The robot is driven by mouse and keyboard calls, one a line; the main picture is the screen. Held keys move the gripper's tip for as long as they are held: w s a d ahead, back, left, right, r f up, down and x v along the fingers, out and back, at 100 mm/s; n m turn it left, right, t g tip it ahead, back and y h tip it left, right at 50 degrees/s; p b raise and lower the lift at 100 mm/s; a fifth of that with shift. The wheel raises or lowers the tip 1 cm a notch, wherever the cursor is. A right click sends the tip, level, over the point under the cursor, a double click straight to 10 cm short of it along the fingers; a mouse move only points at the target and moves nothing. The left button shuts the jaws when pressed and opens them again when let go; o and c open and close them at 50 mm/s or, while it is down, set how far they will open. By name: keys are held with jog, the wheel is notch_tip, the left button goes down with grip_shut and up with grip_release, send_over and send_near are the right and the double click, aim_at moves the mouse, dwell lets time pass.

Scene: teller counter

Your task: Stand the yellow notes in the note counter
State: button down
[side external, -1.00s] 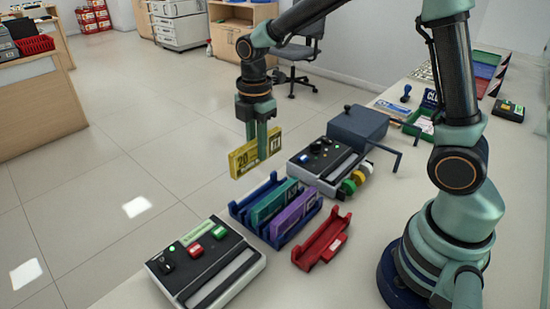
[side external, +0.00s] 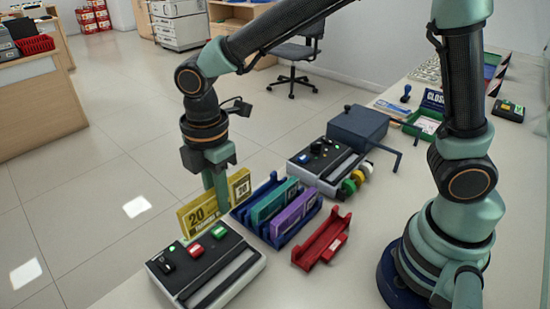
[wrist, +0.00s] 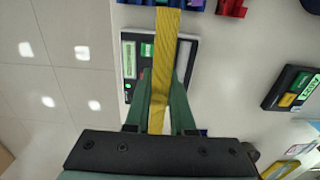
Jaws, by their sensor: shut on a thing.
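The yellow notes (side external: 197,216) are a flat upright bundle marked 20. In the wrist view the bundle shows edge-on as a yellow strip (wrist: 166,45). My gripper (side external: 219,197) is shut on the notes, and its fingers (wrist: 160,100) clasp both faces. The notes are behind and above a black-and-white machine (side external: 208,262) with a green display, red and green buttons and a long front slot, which looks like the note counter. I cannot tell their exact gap. In the wrist view this machine (wrist: 186,60) shows partly behind the notes.
A blue rack (side external: 244,216) holds teal notes (side external: 270,204) and purple notes (side external: 294,216). A red tray (side external: 322,240) stands right of it. Another black machine (side external: 318,157), with coloured wheels (side external: 357,177), and a dark blue box (side external: 357,127) stand behind.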

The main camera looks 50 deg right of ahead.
jog(key=shift+s+a+f, duration=0.8)
jog(key=shift+a+f, duration=0.1)
jog(key=shift+f, duration=0.25)
jog(key=shift+s+a+f, duration=0.85)
jog(key=shift+a+f, duration=0.05)
jog(key=shift+f, duration=0.25)
jog(key=shift+s+a+f, duration=0.8)
jog(key=shift+a+f, duration=0.1)
jog(key=shift+f, duration=0.25)
jog(key=shift+f, duration=0.15)
jog(key=shift+f, duration=0.95)
jog(key=c, duration=0.7)
grip_release()
jog(key=shift+r, duration=0.15)
